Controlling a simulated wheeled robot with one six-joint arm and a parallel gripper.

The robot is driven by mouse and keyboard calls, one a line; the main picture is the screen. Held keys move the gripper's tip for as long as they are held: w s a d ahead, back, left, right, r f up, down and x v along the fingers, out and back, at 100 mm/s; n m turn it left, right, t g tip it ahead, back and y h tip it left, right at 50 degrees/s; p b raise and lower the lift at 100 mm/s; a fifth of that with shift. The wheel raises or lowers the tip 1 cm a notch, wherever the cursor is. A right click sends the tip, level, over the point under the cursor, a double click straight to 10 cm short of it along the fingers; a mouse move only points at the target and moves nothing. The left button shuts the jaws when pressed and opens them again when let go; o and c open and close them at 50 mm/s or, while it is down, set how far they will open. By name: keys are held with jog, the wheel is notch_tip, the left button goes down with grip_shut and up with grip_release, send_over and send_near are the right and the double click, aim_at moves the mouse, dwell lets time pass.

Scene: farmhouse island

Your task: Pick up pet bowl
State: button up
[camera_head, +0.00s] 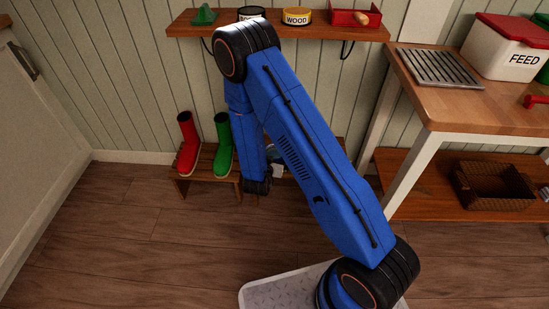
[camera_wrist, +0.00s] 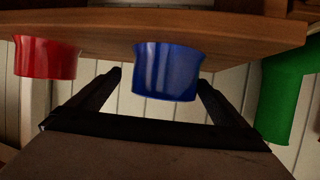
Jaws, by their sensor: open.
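In the wrist view, which appears upside down, a blue bowl (camera_wrist: 168,72) stands on a wooden bench (camera_wrist: 225,28). It lies ahead of and between the two dark fingers of my gripper (camera_wrist: 160,80), which are spread apart with nothing held. Whether the fingers reach around the bowl or stop short of it, I cannot tell. A red bowl (camera_wrist: 45,58) stands on the same bench, to the left in that view. In the head view my arm covers most of this spot; only a small blue part, perhaps the blue bowl (camera_head: 272,153), shows behind it.
Green boots (camera_head: 223,145) and red boots (camera_head: 187,145) stand on the bench; a green boot (camera_wrist: 280,95) is close by in the wrist view. A wall shelf (camera_head: 215,31) hangs above. A wooden table (camera_head: 460,103) stands right. The floor at left is clear.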

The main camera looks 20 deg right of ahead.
aim_at(277, 150)
jog(key=shift+a+x, duration=0.2)
jog(key=shift+x, duration=1.1)
jog(key=shift+a+x, duration=0.15)
jog(key=shift+x, duration=1.2)
jog(key=shift+w+a+f, duration=0.1)
jog(key=shift+f, duration=0.05)
jog(key=c, duration=1.3)
jog(key=shift+r, duration=5.05)
